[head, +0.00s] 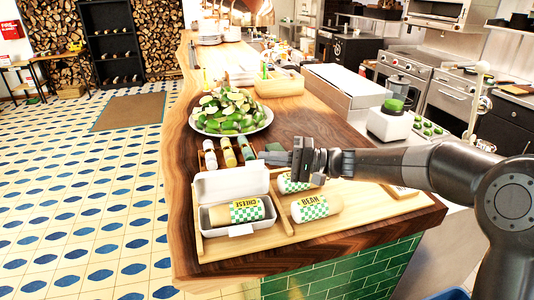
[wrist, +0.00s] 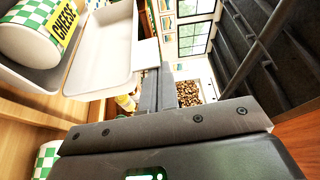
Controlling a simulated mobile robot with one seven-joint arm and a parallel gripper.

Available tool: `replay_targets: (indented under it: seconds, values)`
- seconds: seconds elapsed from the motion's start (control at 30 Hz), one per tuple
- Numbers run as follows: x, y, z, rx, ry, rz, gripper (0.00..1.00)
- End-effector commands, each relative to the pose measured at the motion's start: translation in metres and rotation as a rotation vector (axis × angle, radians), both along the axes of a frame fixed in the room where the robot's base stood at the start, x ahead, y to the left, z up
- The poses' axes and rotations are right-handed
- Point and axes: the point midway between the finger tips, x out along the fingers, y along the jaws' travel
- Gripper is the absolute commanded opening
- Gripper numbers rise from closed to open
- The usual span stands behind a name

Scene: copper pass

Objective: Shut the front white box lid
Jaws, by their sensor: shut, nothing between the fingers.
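The white box (head: 205,222) stands on a wooden tray at the near end of the counter, holding a wrapped roll labelled CHEESE (head: 246,210). Its lid (head: 231,183) is open, raised at the far side of the box. In the wrist view the lid's hollow inside (wrist: 103,50) and the box (wrist: 48,76) show at upper left. My gripper (head: 272,157) is shut and empty, pointing left, just behind and right of the raised lid. Its closed fingers show in the wrist view (wrist: 158,88). Whether they touch the lid I cannot tell.
A wrapped BEAN roll (head: 314,207) and another roll (head: 295,184) lie right of the box on the wooden tray (head: 345,213). Small bottles (head: 228,152) stand behind the lid. A plate of green produce (head: 232,112) and a blender (head: 394,118) stand farther back.

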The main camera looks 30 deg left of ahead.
Motion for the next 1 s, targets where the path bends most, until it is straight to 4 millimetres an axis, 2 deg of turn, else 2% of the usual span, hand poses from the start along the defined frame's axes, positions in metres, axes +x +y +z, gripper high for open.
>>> replay_targets:
  seconds: [0.23,0.53,1.0]
  values:
    - [-0.019,-0.019,-0.004,0.153,-0.162,-0.001,0.0]
    - [-0.037,-0.035,-0.013,0.297,-0.319,0.0,0.0]
    - [-0.047,-0.043,-0.019,0.297,-0.321,0.001,0.0]
